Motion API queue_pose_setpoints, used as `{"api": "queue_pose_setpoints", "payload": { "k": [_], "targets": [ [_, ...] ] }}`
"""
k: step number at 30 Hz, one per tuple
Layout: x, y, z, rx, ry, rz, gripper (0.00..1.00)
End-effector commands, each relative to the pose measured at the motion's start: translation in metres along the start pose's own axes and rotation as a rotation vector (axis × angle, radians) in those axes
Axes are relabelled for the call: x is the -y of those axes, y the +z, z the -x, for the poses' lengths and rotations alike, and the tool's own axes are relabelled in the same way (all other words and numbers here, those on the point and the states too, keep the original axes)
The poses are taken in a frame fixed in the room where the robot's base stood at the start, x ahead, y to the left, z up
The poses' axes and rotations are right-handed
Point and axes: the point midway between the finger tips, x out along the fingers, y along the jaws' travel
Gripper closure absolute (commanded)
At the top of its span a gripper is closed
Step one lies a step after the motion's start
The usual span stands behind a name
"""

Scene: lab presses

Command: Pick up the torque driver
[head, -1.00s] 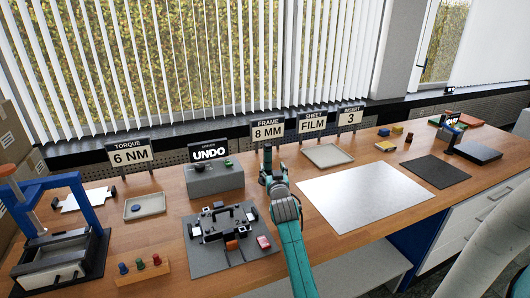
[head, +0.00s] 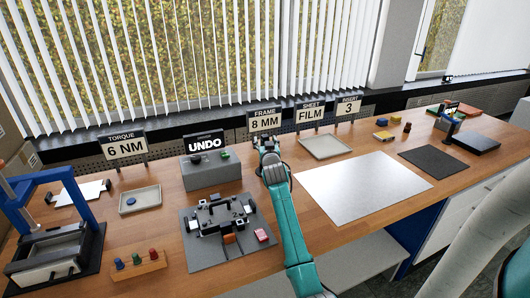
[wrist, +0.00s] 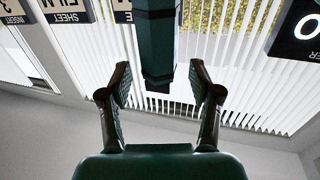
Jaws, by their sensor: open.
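Three small upright pieces with blue, green and red tops stand in a wooden block (head: 140,268) at the front left of the bench. They may be drivers, but I cannot tell which one is the torque driver. The torque sign (head: 124,148) at the back reads 6 NM. My gripper shows in the wrist view (wrist: 160,82) with its two fingers apart and nothing held between them. In the head view my arm reaches over the middle of the bench, right of the wooden block, and the fingers are not clear.
A grey mat with a black fixture (head: 218,220) lies right of the wooden block. A blue-framed press (head: 50,225) stands at the far left. A grey UNDO box (head: 210,173) and a tray (head: 140,200) are behind. A bare pale sheet (head: 362,187) lies right of my arm.

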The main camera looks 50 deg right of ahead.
Motion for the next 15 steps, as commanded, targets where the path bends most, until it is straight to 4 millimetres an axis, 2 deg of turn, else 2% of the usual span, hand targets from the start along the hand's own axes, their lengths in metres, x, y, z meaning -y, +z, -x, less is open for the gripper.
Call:
{"api": "queue_pose_setpoints", "payload": {
  "k": [4,12,13,15],
  "targets": [
    [0.0,0.001,-0.013,0.002,0.001,0.0,0.37],
    [0.0,0.002,-0.016,0.002,0.0,0.0,0.37],
    [0.0,0.002,-0.016,0.002,0.0,0.0,0.39],
    [0.0,0.002,-0.016,0.002,0.0,0.0,0.57]
  ]
}}
